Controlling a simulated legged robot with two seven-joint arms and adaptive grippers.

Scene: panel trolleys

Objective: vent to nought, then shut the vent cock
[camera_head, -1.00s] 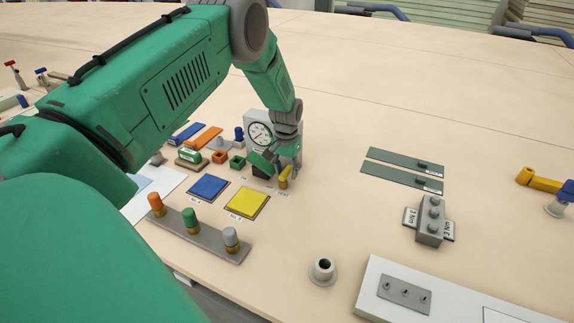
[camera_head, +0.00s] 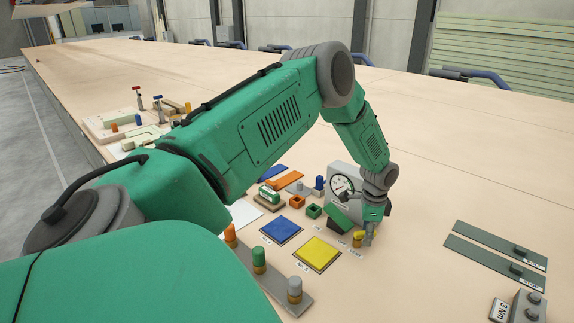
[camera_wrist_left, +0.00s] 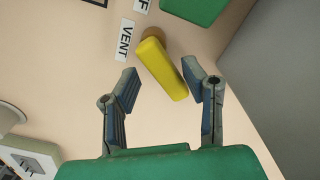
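The yellow vent cock (camera_head: 357,240) stands on the table in front of the gauge box. In the left wrist view its yellow handle (camera_wrist_left: 165,70) lies slanted, beside the VENT label (camera_wrist_left: 126,40). My left gripper (camera_head: 368,238) is at the cock, pointing down. In the wrist view the fingers of my left gripper (camera_wrist_left: 163,80) are apart, with the handle between them and its end closer to the right finger; contact cannot be told. The round white gauge (camera_head: 342,187) has a dark needle, too small to read. My right gripper is not in view.
A green slanted part (camera_head: 339,218) sits just left of the cock. Blue (camera_head: 282,230) and yellow (camera_head: 317,253) pads lie in front, near a rail of coloured knobs (camera_head: 259,262). Dark green strips (camera_head: 495,250) lie right. The table beyond the gauge is clear.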

